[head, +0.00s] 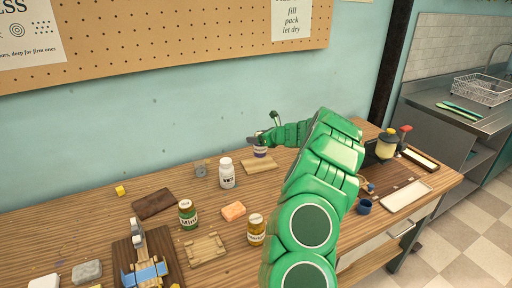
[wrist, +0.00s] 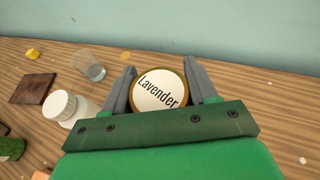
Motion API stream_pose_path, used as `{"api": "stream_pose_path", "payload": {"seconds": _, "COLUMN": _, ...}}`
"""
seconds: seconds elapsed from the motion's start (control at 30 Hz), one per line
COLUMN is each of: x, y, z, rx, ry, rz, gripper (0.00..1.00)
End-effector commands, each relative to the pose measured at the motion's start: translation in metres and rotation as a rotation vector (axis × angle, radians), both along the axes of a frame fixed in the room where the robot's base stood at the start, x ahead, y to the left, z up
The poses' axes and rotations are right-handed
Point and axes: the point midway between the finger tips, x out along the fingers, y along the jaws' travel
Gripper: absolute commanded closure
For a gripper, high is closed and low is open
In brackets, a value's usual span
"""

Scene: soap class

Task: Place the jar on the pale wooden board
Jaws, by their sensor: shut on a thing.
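My gripper (head: 257,140) is shut on a jar (head: 260,152) with a purple-and-white label, at the back of the bench. In the wrist view the jar's lid (wrist: 160,90) reads "Lavender" and sits between the two grey fingers of my gripper (wrist: 161,72). A small pale wooden board (head: 260,166) lies just in front of and below the jar in the head view. I cannot tell whether the jar touches the board or the bench. The board is hidden in the wrist view. Another light, slatted wooden piece (head: 207,250) lies nearer the front.
A white bottle (head: 227,174) stands left of the board, with a clear glass (wrist: 88,66) behind it. A mint jar (head: 187,215), another jar (head: 256,230), an orange soap (head: 233,211) and a dark board (head: 154,204) lie nearer. My arm covers the bench right of centre.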

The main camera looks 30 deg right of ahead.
Motion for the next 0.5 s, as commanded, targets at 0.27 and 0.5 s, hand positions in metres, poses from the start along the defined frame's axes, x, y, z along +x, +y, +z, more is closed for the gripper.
{"api": "stream_pose_path", "payload": {"seconds": 0.27, "x": 0.017, "y": -0.005, "z": -0.022, "rx": 0.001, "ry": 0.0, "rz": 0.003, "gripper": 0.91}}
{"api": "stream_pose_path", "payload": {"seconds": 0.5, "x": 0.023, "y": -0.007, "z": -0.028, "rx": 0.0, "ry": 0.0, "rz": 0.002, "gripper": 0.91}}
